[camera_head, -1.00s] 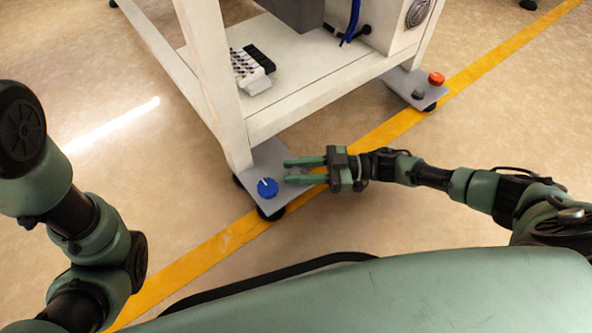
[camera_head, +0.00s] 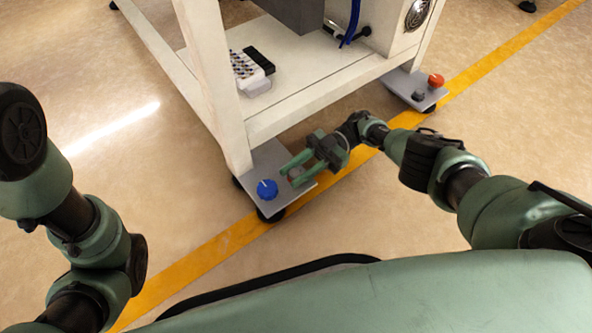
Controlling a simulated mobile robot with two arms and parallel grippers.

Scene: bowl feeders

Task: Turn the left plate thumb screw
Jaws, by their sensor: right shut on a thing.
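The left plate (camera_head: 262,155) is a grey metal plate at the foot of the white frame's near leg. A blue knob (camera_head: 267,189) with a white mark stands on its front left part. My right gripper (camera_head: 290,176) reaches in from the right over the plate, just right of the blue knob and apart from it. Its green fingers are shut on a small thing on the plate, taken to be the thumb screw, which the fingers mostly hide. My left arm is at the left edge; its gripper is out of view.
The right plate (camera_head: 401,84) carries a red knob (camera_head: 436,80) and a grey knob (camera_head: 418,95). The white frame (camera_head: 318,92) rises behind the left plate. A yellow line (camera_head: 218,243) crosses the open floor.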

